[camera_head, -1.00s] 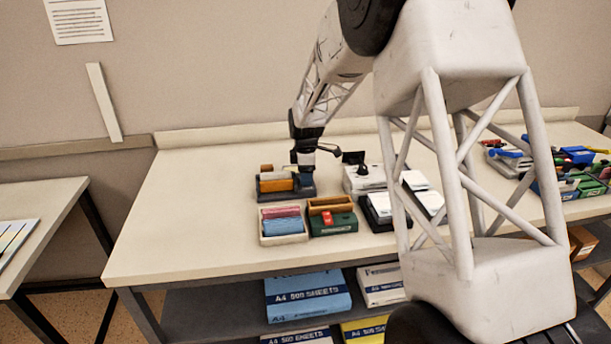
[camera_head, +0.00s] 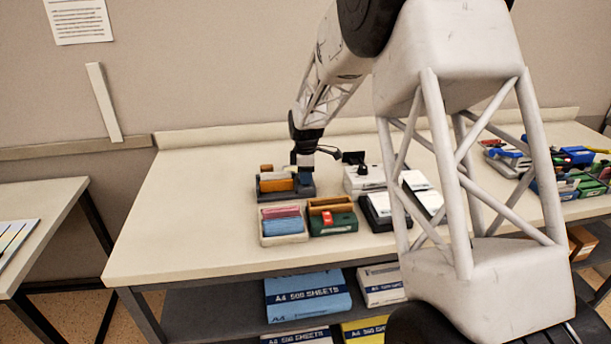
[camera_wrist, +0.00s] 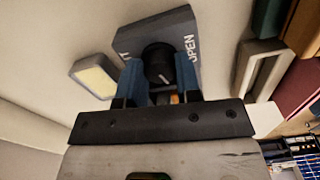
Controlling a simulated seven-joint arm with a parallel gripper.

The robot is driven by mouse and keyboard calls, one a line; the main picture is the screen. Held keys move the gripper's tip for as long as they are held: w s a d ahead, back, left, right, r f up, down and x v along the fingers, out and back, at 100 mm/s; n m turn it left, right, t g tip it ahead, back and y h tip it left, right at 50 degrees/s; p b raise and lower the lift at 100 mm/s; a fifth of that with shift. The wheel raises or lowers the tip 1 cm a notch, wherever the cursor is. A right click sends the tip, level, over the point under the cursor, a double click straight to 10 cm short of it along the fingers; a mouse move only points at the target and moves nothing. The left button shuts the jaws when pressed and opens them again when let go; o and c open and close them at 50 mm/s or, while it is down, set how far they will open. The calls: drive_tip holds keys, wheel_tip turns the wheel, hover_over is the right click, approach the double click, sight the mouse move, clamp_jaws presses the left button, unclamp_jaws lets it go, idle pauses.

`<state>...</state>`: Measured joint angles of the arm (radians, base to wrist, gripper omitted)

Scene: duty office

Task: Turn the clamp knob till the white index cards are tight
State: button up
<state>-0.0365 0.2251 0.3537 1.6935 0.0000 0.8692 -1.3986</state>
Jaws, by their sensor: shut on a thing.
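The clamp (camera_head: 287,196) is a dark grey block on the bench, left of centre in the head view, with an orange piece in it. In the wrist view its grey face (camera_wrist: 150,35) reads "OPEN" at the right, with a partly hidden word ending in T at the left. The round black knob (camera_wrist: 158,62) has a white pointer line slanting toward the bottom of the picture. My gripper (camera_wrist: 159,72) has blue fingers shut on the knob, one on each side. It also shows over the clamp in the head view (camera_head: 305,169).
In front of the clamp are a pale tray (camera_head: 284,239) with pink and blue stacks and a green box (camera_head: 334,226). White-topped items stand close right of my gripper. A pale yellow-faced block (camera_wrist: 94,78) lies beside the clamp. The bench's left side is clear.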

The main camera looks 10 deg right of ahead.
drive_tip(key=shift+m, duration=1.2)
drive_tip(key=o, duration=0.9)
drive_tip(key=shift+n, duration=0.4)
